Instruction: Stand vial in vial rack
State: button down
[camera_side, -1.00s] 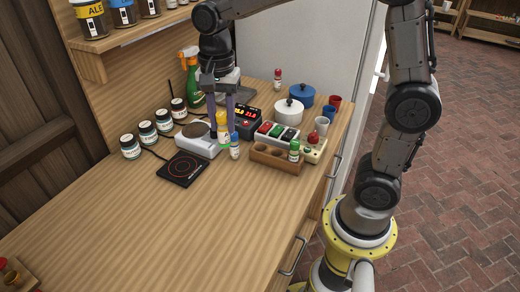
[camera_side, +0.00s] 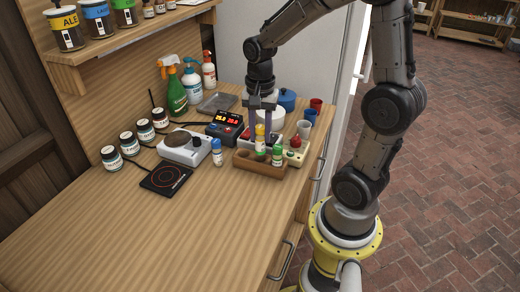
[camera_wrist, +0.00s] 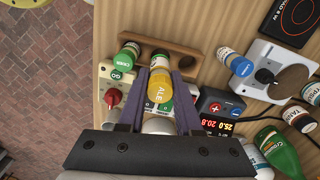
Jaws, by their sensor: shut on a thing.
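My gripper (camera_side: 265,134) is shut on a vial with a yellow cap and label (camera_side: 260,139), held roughly upright. In the wrist view the yellow vial (camera_wrist: 160,86) sits between my two purple fingers (camera_wrist: 158,100). The brown wooden vial rack (camera_side: 246,164) is directly below it; the rack (camera_wrist: 185,47) also shows in the wrist view. I cannot tell whether the vial's lower end is above a hole or inside one. A green-capped vial (camera_side: 277,156) stands at the rack's right end. A blue-capped vial (camera_side: 217,153) stands on the bench, left of the rack.
A white device (camera_side: 296,157) with a red knob stands right of the rack. A black controller (camera_side: 226,126) and a white stirrer or scale (camera_side: 184,148) stand to the left, with a black hot plate (camera_side: 165,180) in front. Cups and pots are behind. The front bench is clear.

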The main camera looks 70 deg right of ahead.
aim_at(260, 147)
jog(key=shift+f, duration=2.4)
jog(key=shift+f, duration=0.15)
jog(key=c, duration=0.9)
grip_release()
jog(key=shift+o, duration=0.2)
